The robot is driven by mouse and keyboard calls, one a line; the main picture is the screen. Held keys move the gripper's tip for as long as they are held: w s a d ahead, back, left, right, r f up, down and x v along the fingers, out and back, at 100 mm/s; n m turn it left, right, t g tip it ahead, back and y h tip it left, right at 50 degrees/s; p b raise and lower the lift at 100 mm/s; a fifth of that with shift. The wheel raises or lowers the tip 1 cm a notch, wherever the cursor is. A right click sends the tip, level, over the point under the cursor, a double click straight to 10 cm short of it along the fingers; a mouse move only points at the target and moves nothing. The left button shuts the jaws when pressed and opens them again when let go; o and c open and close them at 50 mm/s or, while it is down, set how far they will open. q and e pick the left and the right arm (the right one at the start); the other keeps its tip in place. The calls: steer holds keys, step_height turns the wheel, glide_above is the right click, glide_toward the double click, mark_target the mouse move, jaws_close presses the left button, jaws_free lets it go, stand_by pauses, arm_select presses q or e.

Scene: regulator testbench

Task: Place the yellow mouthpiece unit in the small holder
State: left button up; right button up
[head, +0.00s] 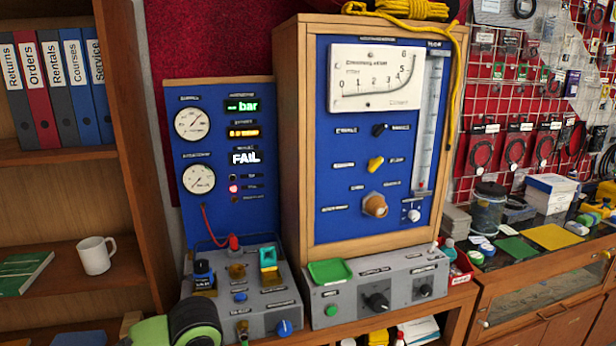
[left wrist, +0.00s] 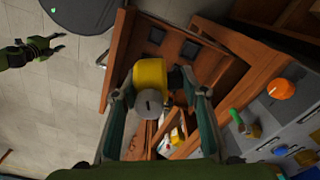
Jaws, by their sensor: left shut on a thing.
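The yellow mouthpiece unit (left wrist: 150,75), a yellow body with a grey round end, is between the fingers of my left gripper (left wrist: 158,100) in the left wrist view. The gripper is shut on it and holds it in the air. In the head view only a green and black part of my arm shows at the bottom edge; the unit is out of frame there. I cannot tell which is the small holder. My right gripper (left wrist: 55,45) appears small at the left wrist view's upper left.
A green tray (head: 330,272) sits on the right console (head: 400,285). A red plug and cable (head: 234,243) rise from the left console. The wrist view shows an orange knob (left wrist: 281,88) at right and open floor (left wrist: 50,110) at left.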

step_height(320, 180, down, 7)
steer(key=b, duration=0.5)
steer(key=shift+b, duration=0.4)
steer(key=shift+r, duration=0.1)
steer(key=c, duration=0.4)
arm_select(q)
steer(key=s+a+r+n, duration=0.1)
steer(key=s+a+n, duration=0.3)
steer(key=s+n, duration=0.3)
steer(key=shift+r+n, duration=0.35)
steer(key=shift+n, duration=0.85)
arm_select(e)
steer(key=shift+o, duration=0.2)
steer(key=shift+s, duration=0.15)
